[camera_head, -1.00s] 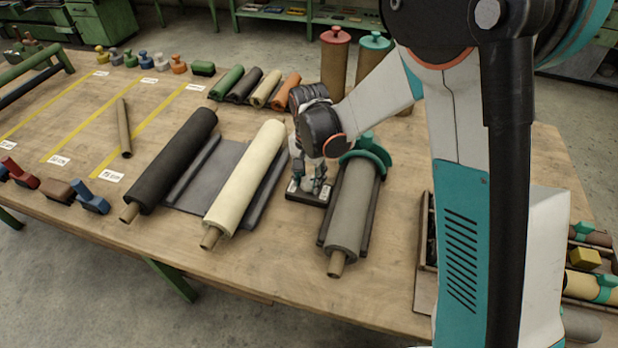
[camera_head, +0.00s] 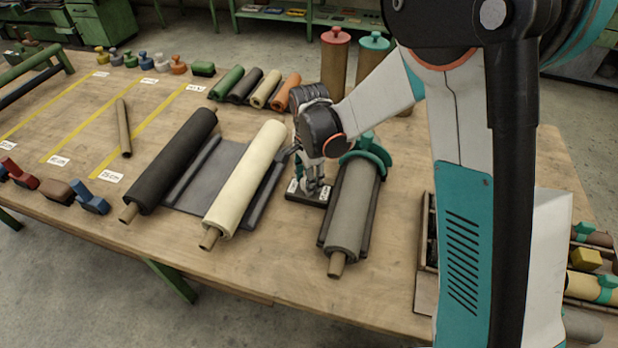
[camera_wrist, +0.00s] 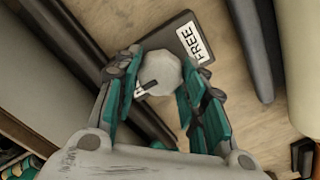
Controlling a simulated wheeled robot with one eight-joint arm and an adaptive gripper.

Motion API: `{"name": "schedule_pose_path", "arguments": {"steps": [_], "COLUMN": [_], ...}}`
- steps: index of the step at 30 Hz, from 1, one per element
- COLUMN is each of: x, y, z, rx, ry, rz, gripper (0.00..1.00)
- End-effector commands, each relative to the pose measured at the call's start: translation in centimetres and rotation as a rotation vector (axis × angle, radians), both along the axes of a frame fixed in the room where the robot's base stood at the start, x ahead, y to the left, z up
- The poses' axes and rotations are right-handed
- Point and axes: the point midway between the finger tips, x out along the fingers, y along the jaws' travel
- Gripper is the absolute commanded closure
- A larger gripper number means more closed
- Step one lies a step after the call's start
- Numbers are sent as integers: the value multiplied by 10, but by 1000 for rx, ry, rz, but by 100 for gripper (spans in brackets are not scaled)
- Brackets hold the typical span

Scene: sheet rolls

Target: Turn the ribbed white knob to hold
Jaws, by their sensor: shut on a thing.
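The white knob (camera_wrist: 160,72) is between my gripper's fingers in the wrist view. A dark pointer mark on it points to the lower left, toward a white label mostly hidden by a finger. The knob sits on a dark plate (camera_wrist: 172,36), whose other label reads FREE (camera_wrist: 194,43). My gripper (camera_wrist: 158,82) is shut on the knob from above. In the head view my gripper (camera_head: 313,188) is down at the plate (camera_head: 300,197), between the cream roll and the grey roll, and hides most of the knob.
The grey roll (camera_head: 352,212) in its dark cradle, with a teal curved piece (camera_head: 368,160), lies close on the right. The cream roll (camera_head: 246,180) and black roll (camera_head: 172,165) lie to the left. Open tabletop lies in front (camera_head: 270,268).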

Motion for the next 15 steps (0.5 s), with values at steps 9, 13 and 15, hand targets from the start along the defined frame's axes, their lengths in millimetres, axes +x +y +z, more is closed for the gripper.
{"name": "schedule_pose_path", "arguments": {"steps": [9,13,15], "x": [0,0,0], "y": [0,0,0], "z": [0,0,0], "rx": [0,0,0], "ry": [0,0,0], "rz": [-8,-7,-7], "gripper": [86,55,41]}}
